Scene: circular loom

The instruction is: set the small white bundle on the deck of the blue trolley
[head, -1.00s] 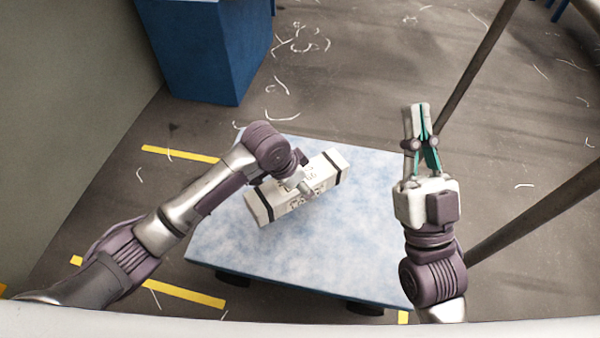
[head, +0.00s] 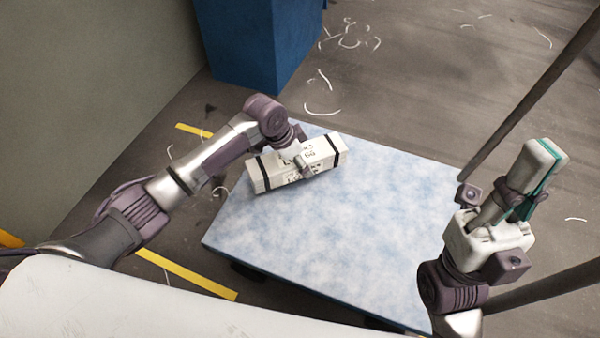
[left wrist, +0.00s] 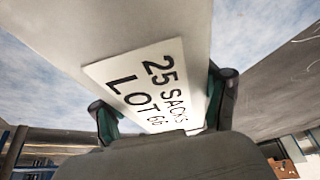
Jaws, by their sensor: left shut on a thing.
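The small white bundle (head: 265,172) is a long white block with two black bands and printed lettering. My left gripper (head: 303,160) is shut on it, from above in the head view. The bundle appears over the far left part of the blue trolley's mottled blue-white deck (head: 330,235); whether it touches the deck cannot be told. In the left wrist view, the gripper's teal-padded fingers (left wrist: 163,105) flank the bundle's label (left wrist: 150,85), which reads "25 SACKS LOT 66". My right gripper (head: 535,180) is raised beyond the deck's right side; its finger gap is hidden by the viewing angle.
A blue bin-like box (head: 260,50) stands on the floor behind the trolley. Dark slanted bars (head: 525,90) rise at the right. A grey wall (head: 90,80) is at the left. The deck's middle and front look clear. Yellow floor strips (head: 190,280) and white scraps lie around.

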